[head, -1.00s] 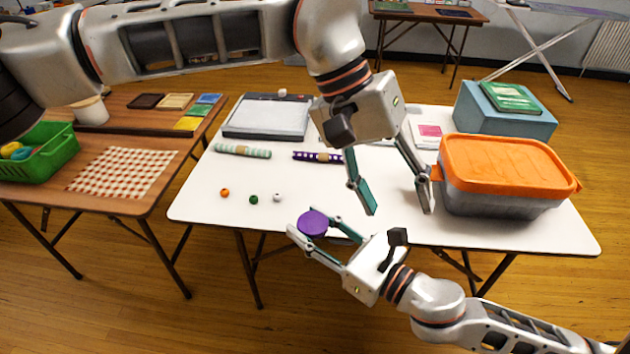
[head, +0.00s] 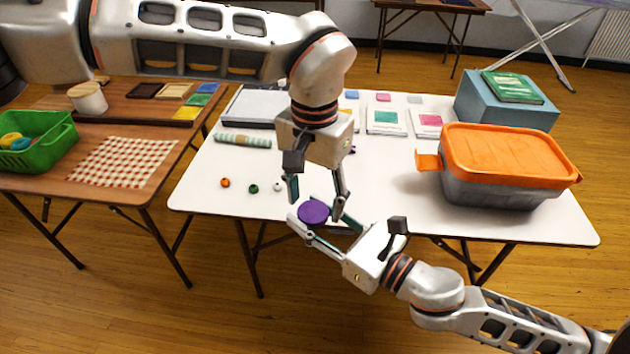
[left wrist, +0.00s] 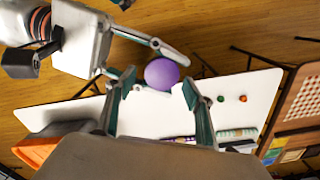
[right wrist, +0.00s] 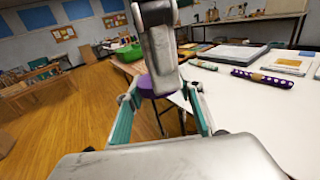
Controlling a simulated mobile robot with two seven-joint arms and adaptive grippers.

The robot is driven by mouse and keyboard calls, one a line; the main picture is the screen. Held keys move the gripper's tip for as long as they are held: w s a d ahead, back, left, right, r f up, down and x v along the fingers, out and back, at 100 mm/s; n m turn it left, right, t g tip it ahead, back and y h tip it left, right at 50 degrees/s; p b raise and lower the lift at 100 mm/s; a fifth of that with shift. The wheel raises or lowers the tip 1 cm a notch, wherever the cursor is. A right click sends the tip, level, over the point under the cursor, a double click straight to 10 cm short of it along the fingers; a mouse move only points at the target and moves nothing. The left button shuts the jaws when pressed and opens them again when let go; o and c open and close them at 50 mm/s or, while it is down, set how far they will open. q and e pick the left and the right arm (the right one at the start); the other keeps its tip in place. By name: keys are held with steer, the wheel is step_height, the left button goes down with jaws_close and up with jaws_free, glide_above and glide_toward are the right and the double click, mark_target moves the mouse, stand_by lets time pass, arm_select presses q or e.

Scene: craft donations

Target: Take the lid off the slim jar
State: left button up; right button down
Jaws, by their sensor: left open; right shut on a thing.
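A round purple lid (head: 313,211), which I take to be the slim jar's, shows from above at the front edge of the white table. It also shows in the left wrist view (left wrist: 162,73). The jar body under it cannot be made out. My right gripper (head: 322,222) is shut on the jar from the front right, its fingers on both sides. My left gripper (head: 316,196) points down just behind and above the lid, open, with its fingers apart around it in the left wrist view. In the right wrist view the left gripper hides part of the purple piece (right wrist: 158,86).
A grey box with an orange lid (head: 510,155) stands on the right of the white table (head: 400,205). Orange, green (head: 253,189) and white beads lie left of the grippers. A striped roll (head: 243,140) and a purple dotted roll (right wrist: 262,80) lie farther back.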

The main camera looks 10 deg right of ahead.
arm_select(q)
steer(key=shift+f, duration=0.8)
steer(key=c, duration=1.1)
steer(key=o, duration=1.2)
steer(key=shift+c, duration=0.2)
steer(key=shift+r, duration=0.1)
step_height(320, 180, up, 4)
steer(key=shift+r, duration=0.15)
steer(key=shift+c, duration=0.3)
steer(key=r, duration=0.3)
steer(key=shift+a+r, duration=0.2)
steer(key=shift+f, duration=3.9)
